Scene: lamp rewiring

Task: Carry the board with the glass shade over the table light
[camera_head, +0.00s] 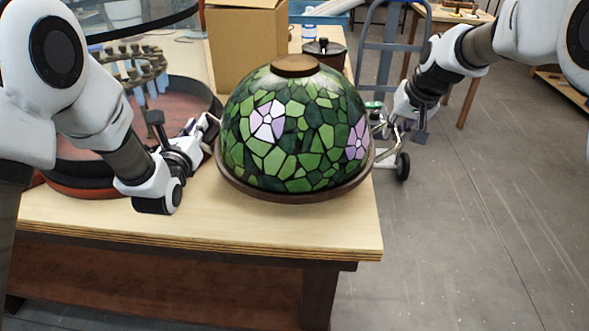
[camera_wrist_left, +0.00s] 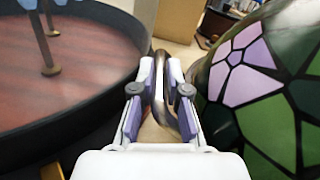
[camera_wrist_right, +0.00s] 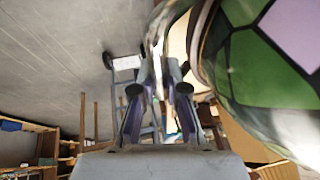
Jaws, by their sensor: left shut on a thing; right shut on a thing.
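The glass shade (camera_head: 300,130) is a green dome with pale purple flowers and a brown cap. It sits on a round brown board (camera_head: 290,194) at the right part of the table. The shade also shows at the right of the left wrist view (camera_wrist_left: 250,75) and the right wrist view (camera_wrist_right: 265,65). My left gripper (camera_head: 207,125) is shut on a metal handle (camera_wrist_left: 165,90) at the board's left side. My right gripper (camera_head: 385,124) is shut on the handle (camera_wrist_right: 160,50) at its right side. I cannot make out the table light.
A large round tray (camera_head: 75,178) with a reddish floor and small stands lies left on the wooden table (camera_head: 120,222). A cardboard box (camera_head: 243,45) and a dark pot (camera_head: 324,47) stand behind the shade. A blue hand truck (camera_head: 385,60) stands beyond.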

